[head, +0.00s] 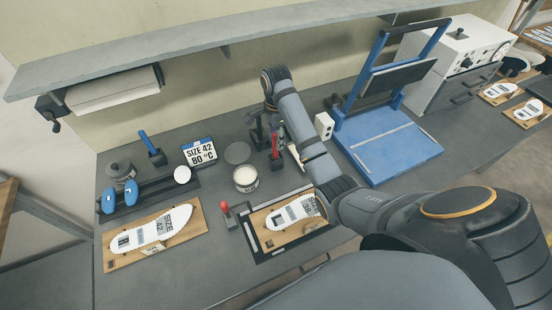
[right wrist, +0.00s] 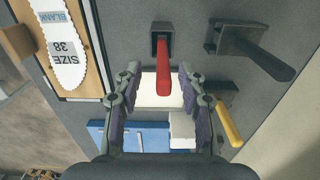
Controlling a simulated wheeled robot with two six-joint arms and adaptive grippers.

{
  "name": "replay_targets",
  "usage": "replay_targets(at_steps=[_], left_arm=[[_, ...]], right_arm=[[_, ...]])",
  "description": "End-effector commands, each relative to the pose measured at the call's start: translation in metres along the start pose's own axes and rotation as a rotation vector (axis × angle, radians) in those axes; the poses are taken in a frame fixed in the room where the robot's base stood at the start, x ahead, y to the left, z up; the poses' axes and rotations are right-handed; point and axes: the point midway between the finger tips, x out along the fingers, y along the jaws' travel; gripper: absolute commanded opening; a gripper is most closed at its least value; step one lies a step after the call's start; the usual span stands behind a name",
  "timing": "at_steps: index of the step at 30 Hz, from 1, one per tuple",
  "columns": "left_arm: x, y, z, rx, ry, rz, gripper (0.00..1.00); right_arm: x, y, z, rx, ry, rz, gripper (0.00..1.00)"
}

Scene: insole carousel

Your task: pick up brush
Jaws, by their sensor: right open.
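A red-handled tool (head: 275,148) stands in a small dark holder on the bench at the back middle. In the right wrist view its red handle (right wrist: 163,68) rises toward the camera from the black holder (right wrist: 158,31). Its lower end is hidden, so I see no bristles and cannot confirm it is the brush. My right gripper (head: 277,136) is open above it. In the wrist view my right gripper (right wrist: 158,72) has one finger on each side of the red handle, with gaps showing. My left gripper is out of view.
A black-handled tool (right wrist: 268,58) and a yellow-handled tool (right wrist: 229,122) stand close by. A white pad (right wrist: 148,95) lies beside the red handle. A blue press (head: 385,150) stands to the right, and a glue pot (head: 245,178) and an insole board (head: 262,222) lie nearer.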

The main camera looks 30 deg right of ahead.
Motion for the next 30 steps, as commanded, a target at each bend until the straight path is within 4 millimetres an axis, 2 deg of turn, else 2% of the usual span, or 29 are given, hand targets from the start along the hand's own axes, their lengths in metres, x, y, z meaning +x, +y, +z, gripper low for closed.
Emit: replay_targets(at_steps=[1, 4, 12, 21, 30], left_arm=[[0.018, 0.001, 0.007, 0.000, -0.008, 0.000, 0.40], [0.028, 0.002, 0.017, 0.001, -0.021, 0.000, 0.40], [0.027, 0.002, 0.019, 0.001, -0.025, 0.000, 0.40], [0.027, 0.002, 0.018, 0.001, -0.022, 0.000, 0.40], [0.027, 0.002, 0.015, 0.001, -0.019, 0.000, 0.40]], right_arm=[[0.018, -0.001, 0.001, 0.000, 0.000, 0.000, 0.41], [0.033, -0.001, 0.001, 0.000, 0.000, 0.000, 0.41], [0.035, -0.001, 0.001, 0.000, 0.000, -0.001, 0.41], [0.035, -0.001, 0.001, 0.000, 0.000, 0.000, 0.00], [0.035, -0.001, 0.001, 0.000, -0.001, 0.000, 0.00]])
